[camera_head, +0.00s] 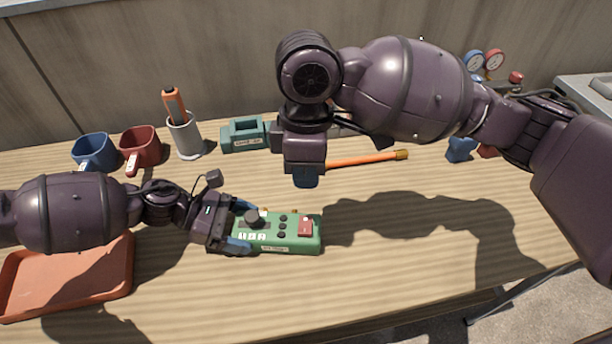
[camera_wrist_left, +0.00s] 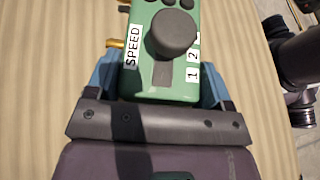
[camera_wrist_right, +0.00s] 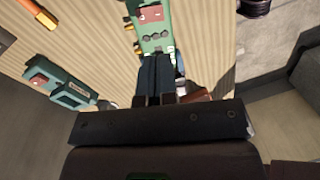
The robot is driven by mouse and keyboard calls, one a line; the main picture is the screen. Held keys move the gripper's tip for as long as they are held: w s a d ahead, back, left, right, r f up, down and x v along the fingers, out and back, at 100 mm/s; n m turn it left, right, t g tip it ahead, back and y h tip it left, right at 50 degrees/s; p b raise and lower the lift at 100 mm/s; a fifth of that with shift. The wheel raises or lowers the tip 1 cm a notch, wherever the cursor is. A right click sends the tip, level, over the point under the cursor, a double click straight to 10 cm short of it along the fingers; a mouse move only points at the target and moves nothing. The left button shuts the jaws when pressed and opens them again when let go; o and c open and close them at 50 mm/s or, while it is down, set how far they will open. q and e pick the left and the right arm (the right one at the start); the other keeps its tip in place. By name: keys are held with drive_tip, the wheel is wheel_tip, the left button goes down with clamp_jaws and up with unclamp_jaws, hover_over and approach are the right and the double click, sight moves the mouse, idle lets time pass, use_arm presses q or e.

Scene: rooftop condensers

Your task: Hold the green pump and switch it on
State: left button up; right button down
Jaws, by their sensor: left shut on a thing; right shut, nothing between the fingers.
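The green pump (camera_head: 275,236) lies on the wooden table, with a dark knob (camera_head: 252,216), small dark buttons and a red rocker switch (camera_head: 305,226) at its right end. My left gripper (camera_head: 238,233) is shut on the pump's left end. In the left wrist view, blue fingers flank the pump (camera_wrist_left: 160,75) by its knob (camera_wrist_left: 174,32) and SPEED label. My right gripper (camera_head: 306,180) is shut and empty, pointing down above the table behind the pump's right end. In the right wrist view, its closed fingers (camera_wrist_right: 155,75) appear apart from the switch (camera_wrist_right: 151,13).
A teal device (camera_head: 243,136) and an orange stick (camera_head: 365,159) lie behind. A grey cup (camera_head: 186,140), red mug (camera_head: 141,146) and blue mug (camera_head: 95,152) stand back left. A terracotta tray (camera_head: 70,280) lies front left. Front right table is clear.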

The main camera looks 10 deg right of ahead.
sight(306, 226)
drive_tip(key=f, duration=0.3)
drive_tip(key=s+f, duration=0.1)
drive_tip(key=f, duration=0.7)
drive_tip(key=shift+s+a+f, duration=0.15)
drive_tip(key=shift+s+f, duration=0.05)
drive_tip(key=shift+f, duration=0.05)
drive_tip(key=shift+s+f, duration=0.1)
drive_tip(key=shift+f, duration=0.2)
drive_tip(key=shift+w+d+r, duration=0.1)
drive_tip(key=shift+w+r, duration=0.05)
drive_tip(key=shift+w, duration=0.25)
drive_tip(key=shift+w+d+r, duration=0.1)
drive_tip(key=shift+w+r, duration=0.05)
drive_tip(key=shift+w, duration=0.25)
wheel_tip(306, 226, up, 14)
drive_tip(key=s, duration=0.1)
drive_tip(key=shift+s+a, duration=0.25)
drive_tip(key=shift+s, duration=0.1)
